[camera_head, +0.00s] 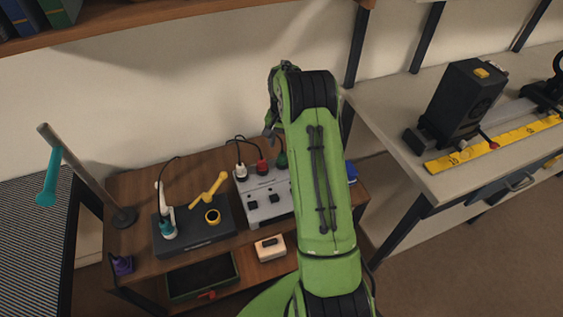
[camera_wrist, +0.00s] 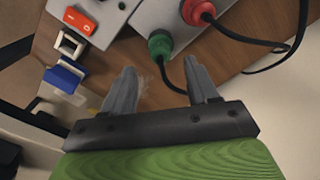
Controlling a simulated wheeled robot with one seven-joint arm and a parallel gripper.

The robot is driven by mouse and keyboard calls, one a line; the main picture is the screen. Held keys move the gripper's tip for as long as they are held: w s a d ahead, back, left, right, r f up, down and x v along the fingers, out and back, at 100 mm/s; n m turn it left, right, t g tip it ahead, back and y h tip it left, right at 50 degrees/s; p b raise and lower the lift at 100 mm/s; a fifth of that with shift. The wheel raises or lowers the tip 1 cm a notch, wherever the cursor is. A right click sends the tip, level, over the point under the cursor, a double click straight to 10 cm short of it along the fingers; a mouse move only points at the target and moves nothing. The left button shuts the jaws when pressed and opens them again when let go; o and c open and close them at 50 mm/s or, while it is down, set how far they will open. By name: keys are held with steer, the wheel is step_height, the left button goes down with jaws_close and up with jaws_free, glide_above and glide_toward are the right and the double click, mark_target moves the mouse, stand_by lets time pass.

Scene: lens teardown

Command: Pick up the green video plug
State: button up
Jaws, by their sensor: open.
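The green video plug (camera_wrist: 160,44) sits at the edge of a light grey box in the wrist view, with a black cable running from it. My gripper (camera_wrist: 160,72) is open and empty. Its two grey fingers point toward the plug, one on each side of its line, with a visible gap between fingertips and plug. I cannot tell the height between them.
The grey box (camera_head: 265,205) also carries a red plug (camera_wrist: 198,11) and a white plug (camera_head: 241,171). A dark box (camera_head: 195,238) with a yellow lever stands left. A blue item (camera_wrist: 65,78) and an orange switch (camera_wrist: 80,20) are left of my fingers.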

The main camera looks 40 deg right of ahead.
mark_target(282, 152)
step_height(282, 152, down, 6)
steer(key=shift+r+b, duration=0.2)
steer(key=shift+b, duration=0.8)
steer(key=shift+r, duration=0.15)
steer(key=shift+c, duration=0.4)
jaws_close()
